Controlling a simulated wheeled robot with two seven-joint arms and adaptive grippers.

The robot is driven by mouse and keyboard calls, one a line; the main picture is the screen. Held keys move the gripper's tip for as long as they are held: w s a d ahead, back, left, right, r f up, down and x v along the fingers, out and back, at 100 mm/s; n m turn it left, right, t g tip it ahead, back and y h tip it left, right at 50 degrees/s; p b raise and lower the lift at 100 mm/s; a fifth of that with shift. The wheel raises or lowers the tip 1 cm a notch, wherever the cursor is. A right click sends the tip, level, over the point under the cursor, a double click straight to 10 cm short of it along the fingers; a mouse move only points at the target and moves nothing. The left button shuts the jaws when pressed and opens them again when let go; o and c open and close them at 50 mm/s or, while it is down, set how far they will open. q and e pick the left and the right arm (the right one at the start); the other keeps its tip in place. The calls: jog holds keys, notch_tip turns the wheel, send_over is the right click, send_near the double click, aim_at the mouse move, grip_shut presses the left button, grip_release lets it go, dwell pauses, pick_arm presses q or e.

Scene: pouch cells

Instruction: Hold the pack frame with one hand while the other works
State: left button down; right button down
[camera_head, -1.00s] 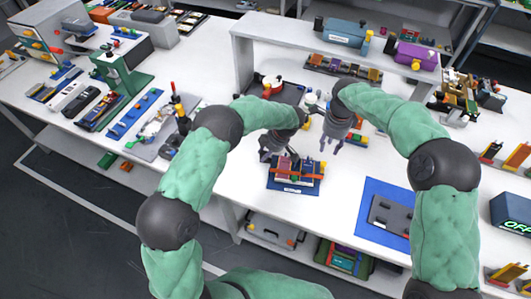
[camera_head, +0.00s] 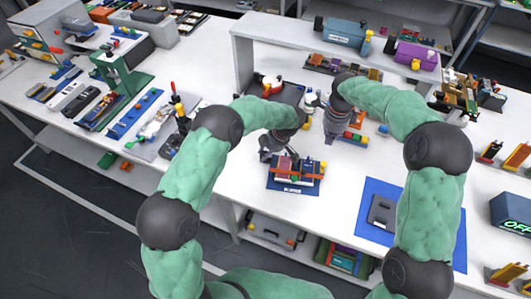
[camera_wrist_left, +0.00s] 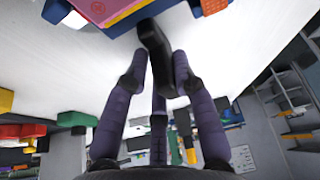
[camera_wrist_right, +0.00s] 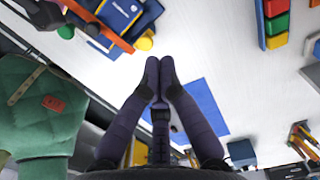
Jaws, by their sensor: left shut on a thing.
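The pack frame (camera_head: 293,188) stands on the white table in front of me, with a blue base, an orange-red strip and dark blue and reddish blocks in it. In the head view the left gripper (camera_head: 276,152) is at the frame's back left. My right gripper (camera_wrist_right: 160,70) has its fingertips together with nothing seen between them.
A blue mat (camera_head: 371,190) with a dark grey plate (camera_head: 382,211) lies at the right, partly behind my right arm. A white shelf (camera_head: 290,42) with blue and purple devices stands behind. Coloured blocks (camera_wrist_right: 274,22) lie near the right gripper. Tools crowd the left.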

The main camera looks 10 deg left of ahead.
aim_at(324, 166)
jog(key=shift+w+f, duration=0.15)
jog(key=shift+f, duration=4.5)
jog(key=shift+s, duration=1.1)
jog(key=shift+s+d, duration=0.15)
jog(key=shift+s, duration=1.15)
jog(key=shift+w+r, duration=0.25)
jog(key=shift+r, duration=0.75)
jog(key=shift+w+r, duration=0.3)
jog(key=shift+r, duration=0.75)
jog(key=shift+w+r, duration=0.25)
jog(key=shift+r, duration=0.75)
